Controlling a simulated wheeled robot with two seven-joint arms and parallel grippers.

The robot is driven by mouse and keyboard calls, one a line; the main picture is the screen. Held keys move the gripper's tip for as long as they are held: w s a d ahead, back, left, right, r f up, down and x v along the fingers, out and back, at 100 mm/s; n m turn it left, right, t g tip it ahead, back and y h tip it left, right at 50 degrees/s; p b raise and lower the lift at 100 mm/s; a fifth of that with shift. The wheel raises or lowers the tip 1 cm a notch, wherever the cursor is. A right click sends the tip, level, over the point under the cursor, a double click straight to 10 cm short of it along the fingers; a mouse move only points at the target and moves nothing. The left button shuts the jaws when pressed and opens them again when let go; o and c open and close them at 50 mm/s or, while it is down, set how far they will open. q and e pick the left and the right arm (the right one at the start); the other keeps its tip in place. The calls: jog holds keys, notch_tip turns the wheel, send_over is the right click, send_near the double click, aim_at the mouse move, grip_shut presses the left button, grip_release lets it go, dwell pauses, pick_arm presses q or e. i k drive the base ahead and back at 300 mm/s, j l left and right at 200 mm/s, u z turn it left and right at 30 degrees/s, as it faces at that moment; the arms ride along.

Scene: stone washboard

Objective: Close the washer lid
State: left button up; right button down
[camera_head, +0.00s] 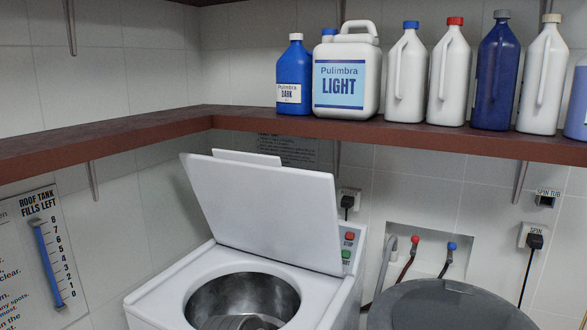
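The white washer (170,299) stands at the lower middle of the head view. Its lid (262,212) is raised, tilted up and back above the opening. The round metal drum (243,296) shows open below it, with a grey ribbed part at its bottom. A red button and a green button (346,254) are on the panel at the lid's right. Neither of my grippers shows in this view.
A brown shelf (400,133) runs along both walls above the washer, holding several bottles and a large white jug (346,70). A grey tub (450,305) stands at the right. Hoses and taps (416,240) are on the wall behind.

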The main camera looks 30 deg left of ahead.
aim_at(251, 203)
jog(key=u, duration=1.6)
jog(key=l+u, duration=0.3)
jog(key=i+l, duration=0.1)
jog(key=l, duration=0.25)
jog(key=i+l, duration=0.1)
jog(key=l, duration=0.3)
jog(key=i+l, duration=0.15)
jog(key=l, duration=0.2)
jog(key=i+l, duration=0.1)
jog(key=l, duration=0.3)
